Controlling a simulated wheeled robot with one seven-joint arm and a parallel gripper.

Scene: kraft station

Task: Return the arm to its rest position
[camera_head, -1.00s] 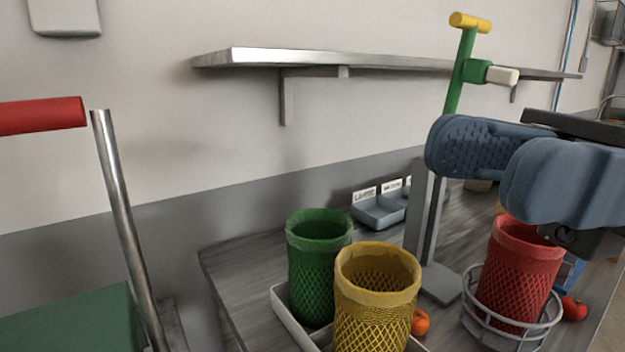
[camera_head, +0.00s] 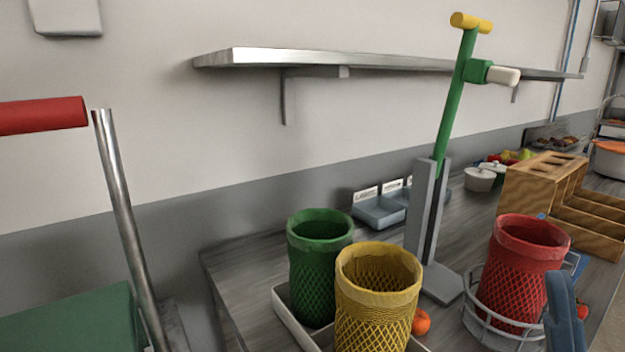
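My gripper (camera_head: 564,312) shows only in part at the lower right edge of the head view, as a blue-grey finger shape in front of the red basket (camera_head: 522,270). The rest of my gripper and arm is out of the picture. I cannot tell whether the fingers are open or shut, and I see nothing held. The red mesh basket stands in a round grey wire holder (camera_head: 482,322), partly covered by the finger shape.
A green basket (camera_head: 318,268) and a yellow basket (camera_head: 377,300) stand in a white tray (camera_head: 287,318). A grey stand (camera_head: 440,285) holds a green pole with a yellow handle (camera_head: 468,60). A wooden rack (camera_head: 535,190) stands behind the red basket. A metal shelf (camera_head: 330,60) runs along the wall.

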